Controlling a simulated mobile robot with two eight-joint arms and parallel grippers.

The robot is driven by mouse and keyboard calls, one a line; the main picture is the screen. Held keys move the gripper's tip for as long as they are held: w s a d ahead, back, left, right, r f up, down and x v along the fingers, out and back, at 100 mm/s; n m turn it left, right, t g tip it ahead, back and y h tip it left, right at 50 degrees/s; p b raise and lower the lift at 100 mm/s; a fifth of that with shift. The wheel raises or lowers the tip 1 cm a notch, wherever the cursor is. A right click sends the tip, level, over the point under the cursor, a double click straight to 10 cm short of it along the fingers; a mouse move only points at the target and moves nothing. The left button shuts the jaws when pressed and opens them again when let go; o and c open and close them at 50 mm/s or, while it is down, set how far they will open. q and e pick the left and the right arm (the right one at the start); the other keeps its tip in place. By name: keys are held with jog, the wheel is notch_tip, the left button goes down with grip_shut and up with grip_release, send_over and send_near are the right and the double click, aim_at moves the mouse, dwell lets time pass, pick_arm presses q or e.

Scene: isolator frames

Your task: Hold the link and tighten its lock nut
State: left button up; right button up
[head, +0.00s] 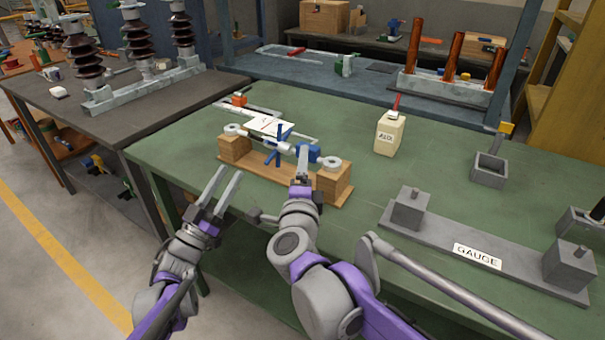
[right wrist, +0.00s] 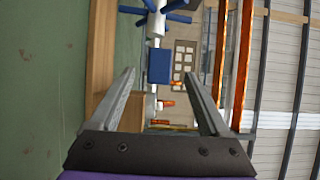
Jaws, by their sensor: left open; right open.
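The link (head: 262,139) is a pale rod with ring ends, lying across a wooden cradle (head: 265,169) on the green table. A blue spoked handle (head: 275,147) sits at its middle. A blue block (head: 313,152), which looks like the lock nut, is on the rod to the right of it. My right gripper (head: 303,166) is open at the cradle, close to this block; the right wrist view shows the block (right wrist: 160,66) between its fingers, not gripped. My left gripper (head: 231,176) is open and empty, in front of the cradle's left end.
A bottle (head: 389,133) with a red top stands behind the cradle to the right. A grey gauge block (head: 481,254) lies at the table's front right. A small grey box (head: 489,171) stands near the right edge. A white sheet (head: 270,126) lies behind the cradle.

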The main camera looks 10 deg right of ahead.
jog(key=x, duration=0.9)
jog(key=shift+w, duration=0.15)
grip_shut()
dwell(1.1)
